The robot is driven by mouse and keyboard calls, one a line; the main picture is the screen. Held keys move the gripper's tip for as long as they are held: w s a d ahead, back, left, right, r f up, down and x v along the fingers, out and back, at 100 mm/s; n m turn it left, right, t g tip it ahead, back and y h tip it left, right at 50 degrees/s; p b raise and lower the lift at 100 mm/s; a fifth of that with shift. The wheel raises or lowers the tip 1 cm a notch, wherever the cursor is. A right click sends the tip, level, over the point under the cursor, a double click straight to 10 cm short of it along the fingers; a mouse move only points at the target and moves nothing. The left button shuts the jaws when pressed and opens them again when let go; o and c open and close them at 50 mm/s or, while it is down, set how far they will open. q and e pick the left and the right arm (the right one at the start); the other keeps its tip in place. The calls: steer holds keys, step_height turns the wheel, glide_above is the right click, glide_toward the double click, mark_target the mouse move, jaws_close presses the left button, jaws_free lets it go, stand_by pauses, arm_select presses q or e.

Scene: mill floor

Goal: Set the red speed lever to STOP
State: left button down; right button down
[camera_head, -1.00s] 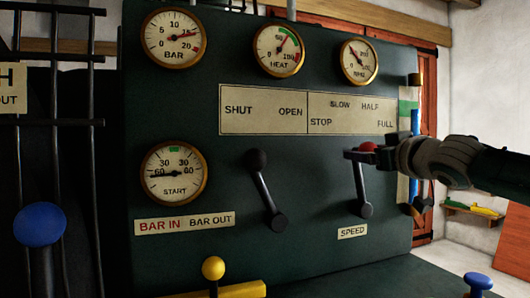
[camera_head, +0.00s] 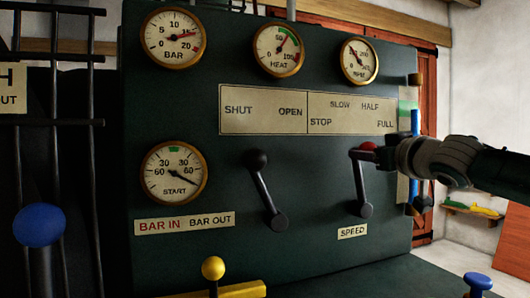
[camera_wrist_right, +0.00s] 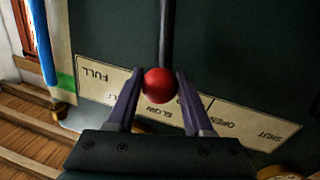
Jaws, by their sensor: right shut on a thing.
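The speed lever (camera_head: 361,186) stands nearly upright above the SPEED label (camera_head: 353,232) on the dark green panel, leaning slightly left. Its red knob (camera_head: 368,147) is partly hidden by my right gripper (camera_head: 366,154), which comes in from the right and is shut on the knob. In the right wrist view the red knob (camera_wrist_right: 158,85) sits between the two fingers. The scale plate (camera_head: 350,113) above the lever reads STOP at left, then SLOW, HALF and FULL at right. My left gripper is not in view.
A second lever (camera_head: 264,187) with a black knob stands left of the speed lever, under SHUT and OPEN. A yellow-knobbed handle (camera_head: 213,270) is at the bottom. Gauges line the panel. A blue-marked upright tube (camera_head: 414,135) stands at the panel's right edge, close to my right wrist.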

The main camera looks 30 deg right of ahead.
steer(key=a+f+n+b, duration=0.2)
steer(key=a+n, duration=0.3)
steer(key=shift+w+a+f+t, duration=0.3)
steer(key=shift+a+f+t, duration=0.05)
steer(key=shift+f+t, duration=0.05)
steer(key=shift+c, duration=1.6)
jaws_free()
steer(key=shift+s, duration=0.1)
steer(key=v, duration=0.9)
steer(key=shift+s, duration=0.35)
steer(key=shift+a, duration=0.1)
